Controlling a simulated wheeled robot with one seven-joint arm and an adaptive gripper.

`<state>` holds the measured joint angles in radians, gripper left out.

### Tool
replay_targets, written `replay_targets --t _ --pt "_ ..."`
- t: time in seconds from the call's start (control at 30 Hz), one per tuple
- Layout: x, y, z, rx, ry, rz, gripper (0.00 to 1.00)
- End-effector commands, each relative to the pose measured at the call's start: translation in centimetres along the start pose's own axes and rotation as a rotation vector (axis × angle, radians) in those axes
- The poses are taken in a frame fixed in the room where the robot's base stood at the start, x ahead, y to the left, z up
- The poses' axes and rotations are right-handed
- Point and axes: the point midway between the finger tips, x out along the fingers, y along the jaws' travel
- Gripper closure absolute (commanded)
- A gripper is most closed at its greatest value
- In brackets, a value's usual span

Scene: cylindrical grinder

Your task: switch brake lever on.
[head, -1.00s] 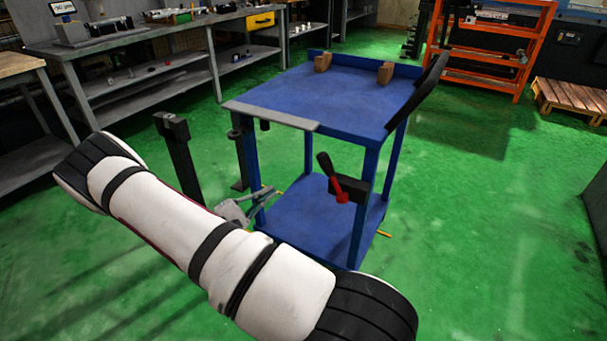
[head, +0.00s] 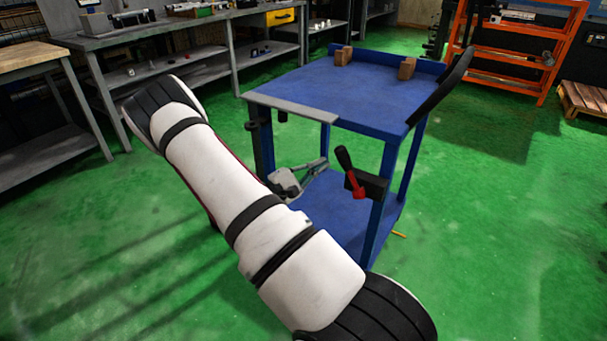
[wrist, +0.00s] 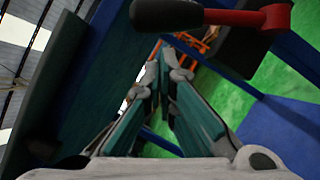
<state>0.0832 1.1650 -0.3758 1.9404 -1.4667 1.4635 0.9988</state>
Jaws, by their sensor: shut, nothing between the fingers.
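The brake lever (head: 350,173) has a black grip and a red lower part. It is mounted on a black block (head: 374,185) at the front right leg of the blue cart (head: 375,95). The grip leans up and to the left in the head view. My gripper (head: 322,165) is shut and empty, just left of the lever, under the cart's top. In the wrist view the lever (wrist: 245,18) crosses the top edge, its black grip pointing left. My fingertips (wrist: 163,62) are below it in that picture, with no contact visible.
Two brown blocks (head: 406,69) stand at the back of the cart's top. A grey workbench (head: 190,30) stands behind left, an orange rack (head: 505,55) behind right. Green floor is free on the right.

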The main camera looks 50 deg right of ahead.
Motion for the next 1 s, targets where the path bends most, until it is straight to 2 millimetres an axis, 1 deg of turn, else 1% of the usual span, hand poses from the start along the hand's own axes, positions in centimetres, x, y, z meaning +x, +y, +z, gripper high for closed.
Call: replay_targets --t 0.1,0.2,0.63,1.0 --pt "0.9 -0.1 0.8 0.000 -0.002 -0.001 1.00" --pt "1.2 0.0 1.1 0.000 -0.001 0.000 1.00" --pt "1.3 0.0 1.3 0.002 0.000 -0.001 1.00" --pt "1.7 0.4 2.0 0.059 -0.001 -0.029 1.00"
